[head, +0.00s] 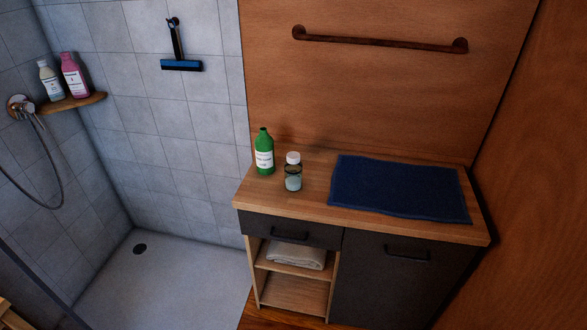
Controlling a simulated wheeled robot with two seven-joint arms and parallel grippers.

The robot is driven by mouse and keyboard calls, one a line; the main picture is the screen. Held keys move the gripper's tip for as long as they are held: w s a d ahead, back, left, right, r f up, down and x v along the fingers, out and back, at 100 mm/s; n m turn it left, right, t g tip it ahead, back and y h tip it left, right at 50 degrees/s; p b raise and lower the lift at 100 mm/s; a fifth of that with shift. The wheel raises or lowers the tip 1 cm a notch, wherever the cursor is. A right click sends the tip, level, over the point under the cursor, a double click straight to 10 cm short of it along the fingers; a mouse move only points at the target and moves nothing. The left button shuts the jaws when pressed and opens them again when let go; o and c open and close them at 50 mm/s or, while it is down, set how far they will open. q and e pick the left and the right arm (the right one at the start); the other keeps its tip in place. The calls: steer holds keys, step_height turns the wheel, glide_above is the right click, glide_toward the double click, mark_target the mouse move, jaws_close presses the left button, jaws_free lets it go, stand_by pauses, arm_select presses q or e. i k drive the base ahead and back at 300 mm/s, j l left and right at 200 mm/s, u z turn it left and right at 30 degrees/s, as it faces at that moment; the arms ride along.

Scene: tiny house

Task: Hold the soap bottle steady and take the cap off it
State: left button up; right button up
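A green bottle (264,153) with a white label stands upright at the left end of the wooden counter (313,174). Its top is green too; I cannot tell whether that is a separate cap. Just right of it stands a shorter, clear bottle (293,182) with bluish contents and a white cap (293,158) on top. The two stand close together but apart. I cannot read the labels to tell which is the soap bottle. Neither of my grippers is in view.
A dark blue towel (399,188) lies flat on the counter's right part. Below are a drawer (290,231) and a cabinet door with handles. A towel bar (380,41) is on the wall behind. Left is a tiled shower with bottles on a corner shelf (75,103).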

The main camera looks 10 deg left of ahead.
mark_target(292, 174)
steer(key=i+j, duration=0.9)
steer(key=i, duration=0.25)
